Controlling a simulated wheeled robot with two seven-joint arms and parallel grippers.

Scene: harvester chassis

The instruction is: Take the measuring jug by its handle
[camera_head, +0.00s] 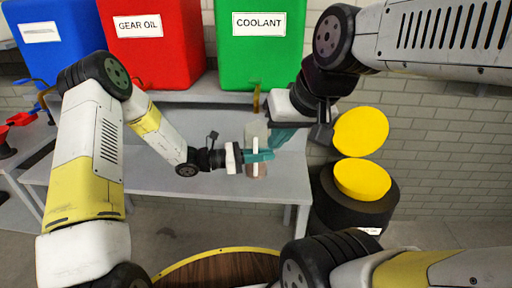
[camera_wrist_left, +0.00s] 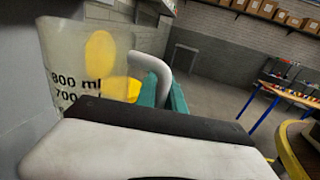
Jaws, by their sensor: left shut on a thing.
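The measuring jug (camera_head: 256,132) is translucent and stands upright at the front edge of the grey bench, below the green container. In the left wrist view the jug (camera_wrist_left: 70,50) shows black 800 ml and 700 marks, and its pale curved handle (camera_wrist_left: 158,72) faces my gripper. My left gripper (camera_head: 260,156) has teal fingers and is shut on the handle; its fingers also show in the left wrist view (camera_wrist_left: 172,100). My right gripper (camera_head: 283,138) points down just right of the jug, with teal fingers close to it. I cannot tell whether they touch the jug or how far they are open.
A blue container (camera_head: 50,60), a red GEAR OIL container (camera_head: 165,60) and a green COOLANT container (camera_head: 255,60) stand on the raised shelf behind. A black drum with a yellow lid (camera_head: 362,180) stands right of the bench. The bench top (camera_head: 120,172) is mostly clear.

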